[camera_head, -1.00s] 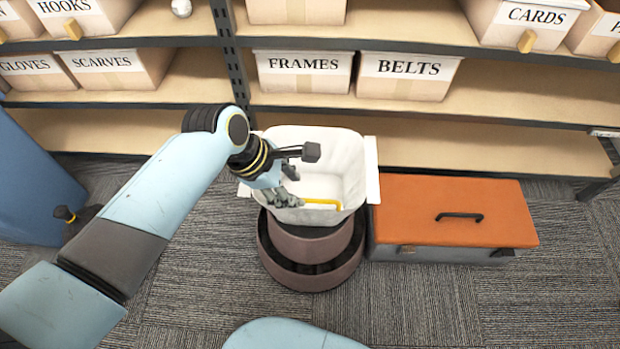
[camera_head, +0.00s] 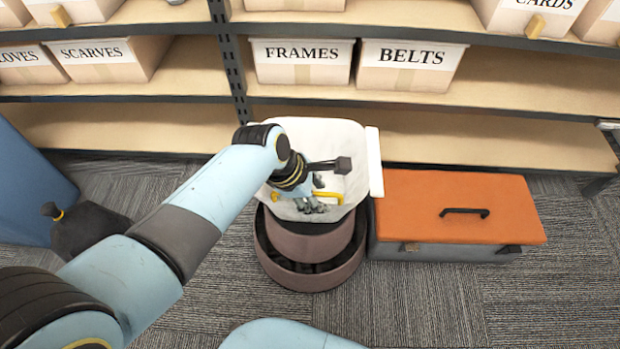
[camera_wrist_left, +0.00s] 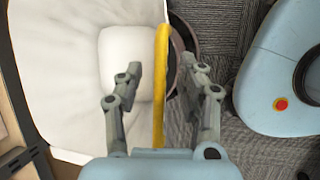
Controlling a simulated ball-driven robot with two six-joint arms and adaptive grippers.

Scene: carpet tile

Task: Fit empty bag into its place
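A white, open-topped bag (camera_head: 345,135) stands over a mauve round bin (camera_head: 310,245), with a flap hanging at its right side. Its inside looks empty in the left wrist view (camera_wrist_left: 75,95). A yellow bar (camera_head: 328,198) runs along its near edge. My left gripper (camera_head: 318,205) is over that near edge. In the left wrist view its fingers (camera_wrist_left: 160,85) are apart, one on either side of the yellow bar (camera_wrist_left: 161,80), with gaps showing. My right gripper is not in view.
An orange-lidded chest (camera_head: 450,205) stands close at the right of the bin. A dark tied sack (camera_head: 90,230) and a blue block (camera_head: 30,195) are at the left. Shelves with labelled boxes (camera_head: 300,62) line the back. Carpet in front is clear.

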